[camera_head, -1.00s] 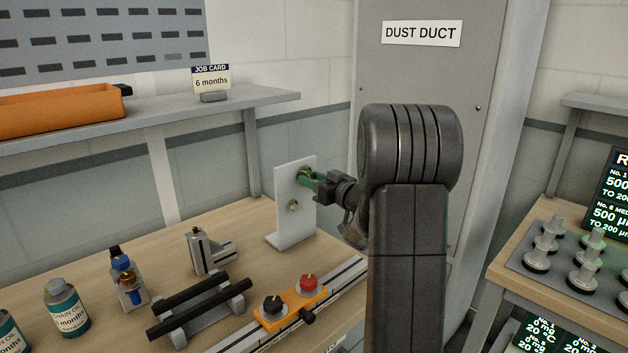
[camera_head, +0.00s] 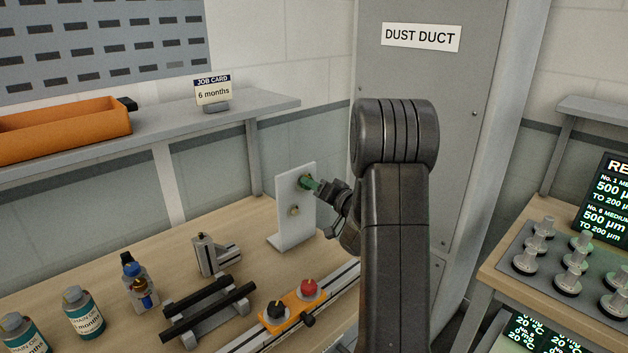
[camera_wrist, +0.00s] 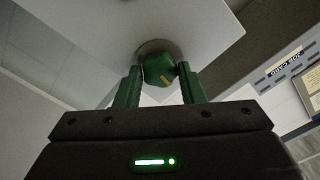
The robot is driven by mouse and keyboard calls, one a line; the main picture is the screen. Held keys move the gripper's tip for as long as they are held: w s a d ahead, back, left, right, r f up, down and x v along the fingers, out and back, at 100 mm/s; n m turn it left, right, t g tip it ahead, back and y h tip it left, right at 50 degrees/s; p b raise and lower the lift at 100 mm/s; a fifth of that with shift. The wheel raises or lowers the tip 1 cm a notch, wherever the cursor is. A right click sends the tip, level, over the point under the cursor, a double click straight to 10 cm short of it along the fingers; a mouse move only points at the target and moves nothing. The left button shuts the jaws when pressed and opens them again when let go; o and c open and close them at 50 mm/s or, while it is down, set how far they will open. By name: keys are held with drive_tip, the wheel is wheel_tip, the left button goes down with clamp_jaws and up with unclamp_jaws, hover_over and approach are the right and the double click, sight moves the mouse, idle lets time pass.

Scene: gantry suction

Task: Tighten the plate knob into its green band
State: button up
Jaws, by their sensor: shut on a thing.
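The white upright plate (camera_head: 291,228) stands on the wooden bench in the head view. My gripper (camera_head: 312,184) is at its upper part, reaching in from the right. In the wrist view the green fingers of my gripper (camera_wrist: 160,76) are shut on the plate knob (camera_wrist: 158,68), one on each side. The knob looks green with a small yellowish mark, and sits against a round collar on the plate (camera_wrist: 205,35). My fingers mostly hide the knob in the head view. I cannot make out a green band or where a pointer stands against it.
A small brass fitting (camera_head: 294,211) is lower on the plate. An orange block (camera_head: 292,316) with a black and a red knob sits on a rail in front. A grey bracket (camera_head: 212,255), black bars (camera_head: 208,312) and bottles (camera_head: 82,313) stand to the left. The duct (camera_head: 450,110) rises behind my arm.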

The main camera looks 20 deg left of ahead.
drive_tip(key=shift+m+p, duration=0.35)
drive_tip(key=shift+m, duration=0.25)
drive_tip(key=o, duration=1)
drive_tip(key=b+v, duration=0.2)
drive_tip(key=v, duration=1.2)
drive_tip(key=shift+a, duration=0.1)
